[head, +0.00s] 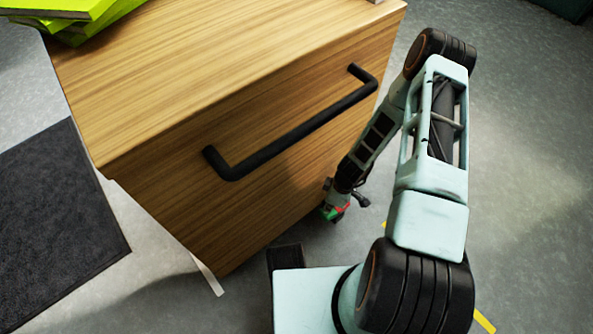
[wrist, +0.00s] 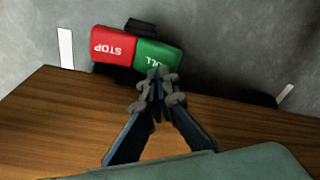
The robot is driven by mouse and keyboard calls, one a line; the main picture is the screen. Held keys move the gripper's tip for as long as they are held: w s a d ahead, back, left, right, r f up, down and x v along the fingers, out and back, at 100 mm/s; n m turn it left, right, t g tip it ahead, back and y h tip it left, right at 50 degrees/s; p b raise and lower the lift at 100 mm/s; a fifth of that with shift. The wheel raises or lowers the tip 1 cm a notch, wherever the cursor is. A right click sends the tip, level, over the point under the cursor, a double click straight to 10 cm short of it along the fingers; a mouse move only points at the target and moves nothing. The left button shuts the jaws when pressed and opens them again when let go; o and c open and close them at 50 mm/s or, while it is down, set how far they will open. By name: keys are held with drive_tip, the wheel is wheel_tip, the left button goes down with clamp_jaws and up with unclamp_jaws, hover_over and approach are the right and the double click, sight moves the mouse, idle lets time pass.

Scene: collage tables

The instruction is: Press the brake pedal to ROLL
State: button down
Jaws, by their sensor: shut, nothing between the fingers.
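The brake pedal has a red half marked STOP (wrist: 114,47) and a green half (wrist: 158,56) whose lettering is partly covered; only its last letters show. It sits low beside the wooden cabinet, and the lettering is upside down in the wrist view. My gripper (wrist: 157,80) is shut and empty, with its fingertips over the edge of the green half. I cannot tell whether they touch it. In the head view my gripper (head: 338,204) is down by the cabinet's lower edge, where small red and green patches of the pedal show around it.
The wooden cabinet (head: 190,85) has a black bar handle (head: 295,130) on its front, close to my arm. Yellow-green books (head: 75,20) lie on its top. A dark mat (head: 55,215) lies on the grey floor at left. Open floor is at right.

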drive_tip(key=shift+f, duration=1.7)
idle(1.1)
drive_tip(key=shift+r+p, duration=2.4)
drive_tip(key=shift+r, duration=1.15)
